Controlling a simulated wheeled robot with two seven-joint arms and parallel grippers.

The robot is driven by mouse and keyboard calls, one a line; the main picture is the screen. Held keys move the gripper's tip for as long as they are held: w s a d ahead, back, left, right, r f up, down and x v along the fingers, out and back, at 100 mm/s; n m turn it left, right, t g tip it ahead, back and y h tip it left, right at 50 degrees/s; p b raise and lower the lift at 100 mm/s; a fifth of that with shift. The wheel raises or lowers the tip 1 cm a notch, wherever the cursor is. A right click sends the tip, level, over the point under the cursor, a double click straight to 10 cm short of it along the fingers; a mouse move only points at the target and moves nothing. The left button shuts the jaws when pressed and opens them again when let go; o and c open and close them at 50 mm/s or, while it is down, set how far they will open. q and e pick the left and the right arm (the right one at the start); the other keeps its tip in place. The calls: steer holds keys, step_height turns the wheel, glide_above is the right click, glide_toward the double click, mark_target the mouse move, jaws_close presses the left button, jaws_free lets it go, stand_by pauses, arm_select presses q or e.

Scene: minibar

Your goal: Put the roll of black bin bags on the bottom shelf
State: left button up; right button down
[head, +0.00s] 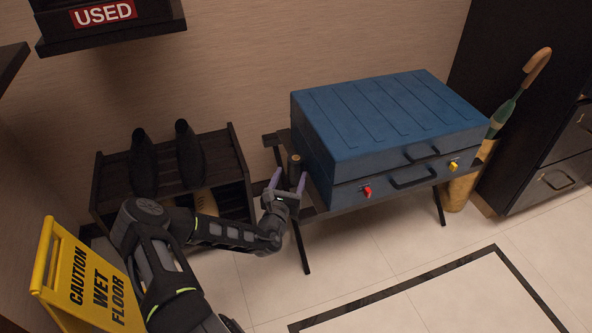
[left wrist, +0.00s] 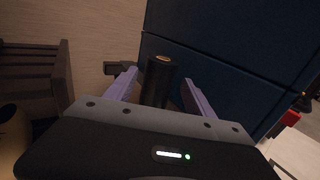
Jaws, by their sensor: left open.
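The roll of black bin bags (head: 294,167) stands upright on the left end of the luggage rack (head: 318,208), beside the blue suitcase. My left gripper (head: 287,181) is open, with its purple fingers on either side of the roll. In the left wrist view the roll (left wrist: 158,82) shows between the two spread fingers (left wrist: 158,88); whether they touch it I cannot tell. A dark slatted shoe rack (head: 232,152) stands to the left with black boots on top. Its bottom shelf is largely hidden behind my left arm. My right gripper is not in view.
The blue suitcase (head: 390,120) fills most of the luggage rack, close to the roll. A yellow wet-floor sign (head: 85,280) stands at the lower left. An umbrella (head: 520,92) stands at the right. The tiled floor in front is clear.

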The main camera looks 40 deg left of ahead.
mark_target(294, 169)
arm_select(q)
steer(key=shift+w+a+f+b, duration=0.1)
steer(key=shift+w+a+b, duration=0.05)
steer(key=shift+w+b, duration=0.2)
steer(key=b+x, duration=0.1)
steer(key=x, duration=0.2)
steer(key=shift+w+f+b, duration=0.1)
steer(key=shift+w+b, duration=0.2)
steer(key=shift+b, duration=0.05)
steer(key=shift+w+a, duration=0.2)
steer(key=shift+w, duration=0.2)
steer(key=shift+c, duration=0.4)
steer(key=shift+r, duration=0.2)
jaws_close()
